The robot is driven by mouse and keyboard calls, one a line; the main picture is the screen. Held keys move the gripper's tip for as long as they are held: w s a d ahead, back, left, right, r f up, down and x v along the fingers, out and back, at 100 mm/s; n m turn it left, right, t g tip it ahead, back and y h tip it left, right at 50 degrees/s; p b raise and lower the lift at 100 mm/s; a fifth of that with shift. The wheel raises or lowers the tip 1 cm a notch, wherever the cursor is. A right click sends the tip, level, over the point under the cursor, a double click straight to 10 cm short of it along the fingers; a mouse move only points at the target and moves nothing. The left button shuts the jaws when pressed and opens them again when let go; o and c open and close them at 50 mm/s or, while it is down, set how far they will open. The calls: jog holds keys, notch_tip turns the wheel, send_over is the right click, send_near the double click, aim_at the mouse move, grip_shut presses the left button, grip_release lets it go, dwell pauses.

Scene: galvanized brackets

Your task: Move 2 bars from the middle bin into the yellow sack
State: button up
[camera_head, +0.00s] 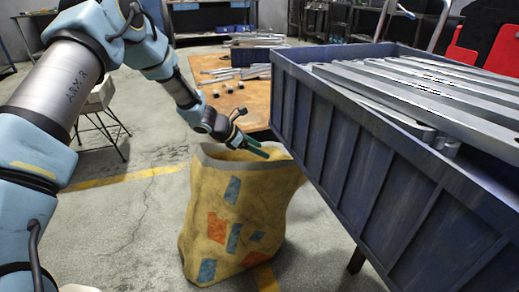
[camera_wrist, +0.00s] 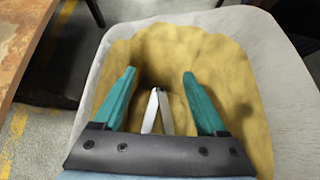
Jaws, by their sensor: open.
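The yellow sack (camera_head: 232,215) stands open on the floor at the centre of the head view, with blue and orange patches. Its pale rim (camera_wrist: 252,32) and yellow inside fill most of the wrist view. My gripper (camera_head: 266,153) is over the sack's mouth; in the wrist view its green fingers (camera_wrist: 158,78) are apart with nothing between their tips. A pale metal bar (camera_wrist: 157,110) shows inside the sack, below and between the fingers. The dark blue bin (camera_head: 340,130) at the right holds several grey metal bars (camera_head: 420,88).
A wooden table (camera_head: 228,97) with more metal pieces stands behind the sack. The blue bin's wall rises close to the sack's right side. A stool (camera_head: 98,105) is at the left. Open concrete floor lies left of the sack.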

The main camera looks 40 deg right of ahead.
jog(key=v, duration=1)
jog(key=shift+p, duration=0.45)
jog(key=shift+a+r, duration=0.1)
